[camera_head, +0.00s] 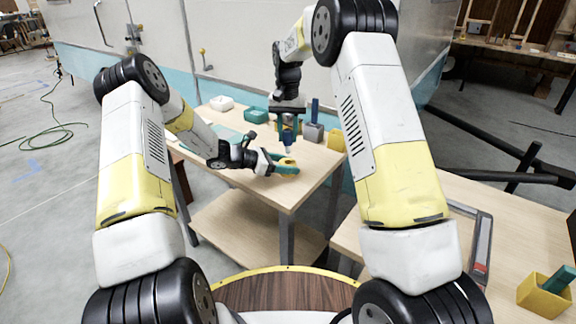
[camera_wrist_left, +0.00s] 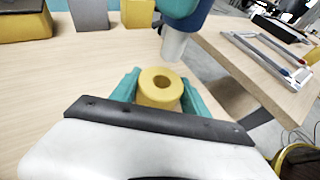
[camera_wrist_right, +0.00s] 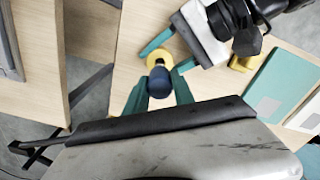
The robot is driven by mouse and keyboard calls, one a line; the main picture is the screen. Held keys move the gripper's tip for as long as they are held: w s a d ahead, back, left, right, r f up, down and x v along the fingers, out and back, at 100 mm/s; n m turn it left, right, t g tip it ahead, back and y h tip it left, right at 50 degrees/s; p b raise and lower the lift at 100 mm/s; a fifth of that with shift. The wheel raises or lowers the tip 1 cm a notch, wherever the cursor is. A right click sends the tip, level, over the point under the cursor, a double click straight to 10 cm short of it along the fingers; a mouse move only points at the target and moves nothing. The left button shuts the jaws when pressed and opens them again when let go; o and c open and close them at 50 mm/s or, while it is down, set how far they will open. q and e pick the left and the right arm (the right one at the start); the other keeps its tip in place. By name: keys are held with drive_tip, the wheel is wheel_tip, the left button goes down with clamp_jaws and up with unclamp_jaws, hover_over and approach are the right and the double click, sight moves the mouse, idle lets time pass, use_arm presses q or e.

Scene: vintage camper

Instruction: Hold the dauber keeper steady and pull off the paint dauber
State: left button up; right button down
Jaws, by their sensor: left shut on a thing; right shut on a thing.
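The dauber keeper (camera_wrist_left: 160,88) is a yellow cylinder with a round hole in its top, low over the wooden bench. My left gripper (camera_head: 286,166) is shut on it, with teal fingers on both sides. The paint dauber (camera_wrist_left: 174,43) has a dark blue body and a whitish lower end. My right gripper (camera_head: 288,124) is shut on the dauber and holds it roughly upright above the keeper. The dauber's lower end is apart from the keeper, and the empty hole shows in the left wrist view. In the right wrist view the dauber (camera_wrist_right: 159,82) partly covers the keeper (camera_wrist_right: 158,55).
On the bench (camera_head: 255,184) stand a white box (camera_head: 221,103), a teal bin (camera_head: 256,115), a grey bin (camera_head: 312,133) and a yellow bin (camera_head: 336,140) behind my grippers. A teal mat (camera_wrist_right: 287,83) lies flat. A second table at the right bears a yellow box (camera_head: 545,296).

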use_arm(q)
drive_tip(key=o, duration=1.7)
use_arm(e)
drive_tip(key=shift+r, duration=0.1)
